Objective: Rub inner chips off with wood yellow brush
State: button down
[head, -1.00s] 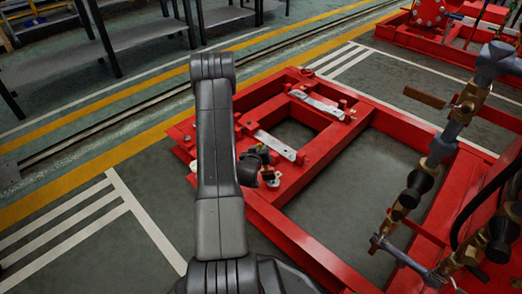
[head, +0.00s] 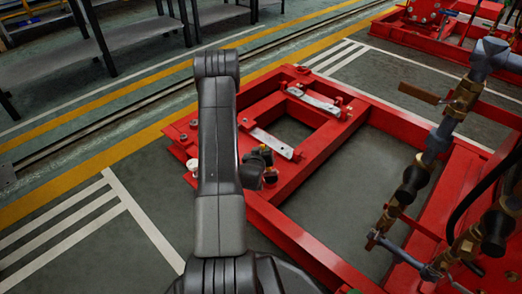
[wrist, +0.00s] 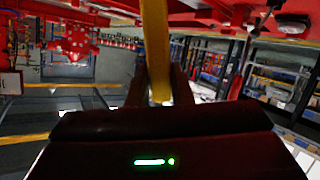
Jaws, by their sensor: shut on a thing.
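A yellow brush handle (wrist: 156,45) stands between the two dark fingers of my gripper (wrist: 160,88) in the wrist view. My gripper is shut on it, and the handle runs up out of the picture. In the head view, my gripper (head: 254,172) is a dark shape low over the left side of the red base frame (head: 325,155), partly hidden by my arm. A small yellow and dark piece (head: 265,153), probably part of the brush, shows beside it. The bristles cannot be made out. No chips can be told apart, and contact with the frame cannot be judged.
Two light metal plates lie on the frame, one near (head: 270,143) and one farther back (head: 314,99). A pipe with brass fittings (head: 440,140) stands at the right. Grey benches (head: 140,38) stand at the back left. The striped floor (head: 95,225) at left is clear.

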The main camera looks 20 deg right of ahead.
jog(key=shift+w+d, duration=0.25)
jog(key=shift+d, duration=0.3)
jog(key=w+a, duration=0.1)
jog(key=w, duration=0.2)
jog(key=shift+a+f, duration=0.15)
jog(key=shift+a, duration=0.2)
jog(key=shift+s, duration=0.15)
jog(key=shift+s+d, duration=0.3)
jog(key=shift+s, duration=0.2)
jog(key=shift+s+d, duration=0.55)
jog(key=shift+s, duration=0.35)
